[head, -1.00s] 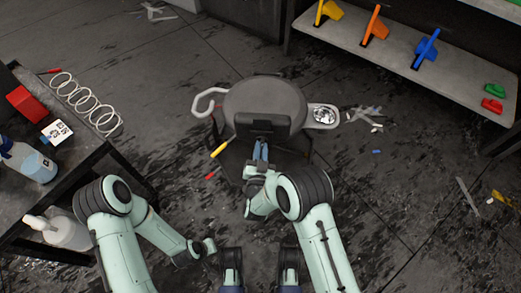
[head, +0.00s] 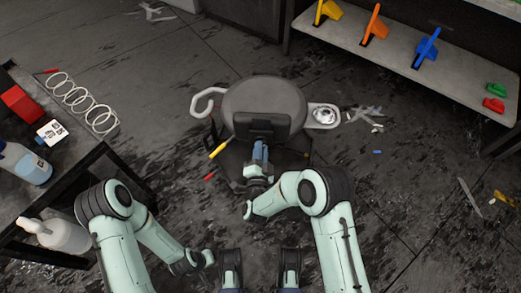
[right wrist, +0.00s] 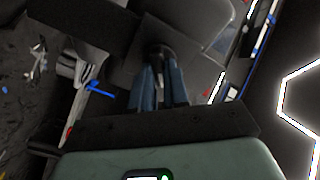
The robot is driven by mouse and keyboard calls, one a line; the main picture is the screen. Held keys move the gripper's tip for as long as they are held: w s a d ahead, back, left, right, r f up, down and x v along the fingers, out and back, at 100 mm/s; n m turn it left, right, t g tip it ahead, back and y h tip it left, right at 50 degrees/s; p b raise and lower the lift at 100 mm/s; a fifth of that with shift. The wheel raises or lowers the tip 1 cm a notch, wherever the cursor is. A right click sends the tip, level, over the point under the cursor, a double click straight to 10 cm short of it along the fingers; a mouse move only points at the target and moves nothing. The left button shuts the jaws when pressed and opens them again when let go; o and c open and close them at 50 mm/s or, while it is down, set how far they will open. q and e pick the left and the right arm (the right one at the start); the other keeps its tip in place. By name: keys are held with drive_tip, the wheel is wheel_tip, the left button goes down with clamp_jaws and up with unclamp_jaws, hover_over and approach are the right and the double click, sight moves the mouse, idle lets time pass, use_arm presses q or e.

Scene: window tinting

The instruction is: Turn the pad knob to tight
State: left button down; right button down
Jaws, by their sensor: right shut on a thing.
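The stool-like unit has a round grey seat (head: 262,100) with a dark square pad (head: 262,124) at its near edge. My right gripper (head: 260,152) is at the near side below this pad. In the right wrist view my right gripper (right wrist: 160,78) has its blue fingers shut on a small dark round knob (right wrist: 160,52), which shows between the fingertips. The fingers hide most of the knob, and no marking on it can be read. My left arm is folded at lower left in the head view, and its fingers cannot be made out.
A dark cart (head: 85,165) at left holds white rings (head: 85,103), a red block (head: 20,102) and bottles. A shelf (head: 400,50) at upper right carries coloured tools. A side tray (head: 323,116) and a white hooked handle (head: 205,101) flank the seat. Scraps litter the floor.

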idle(0.4)
drive_tip(key=c, duration=1.1)
unclamp_jaws()
drive_tip(key=shift+s, duration=0.1)
use_arm(q)
drive_tip(key=w+r+t+p, duration=0.2)
drive_tip(key=w+r, duration=0.3)
drive_tip(key=shift+w+d+p, duration=0.25)
drive_tip(key=shift+d+p, duration=0.15)
drive_tip(key=shift+d, duration=0.05)
use_arm(e)
drive_tip(key=s, duration=0.8)
drive_tip(key=s+a, duration=0.1)
drive_tip(key=s, duration=0.4)
drive_tip(key=shift+s, duration=0.1)
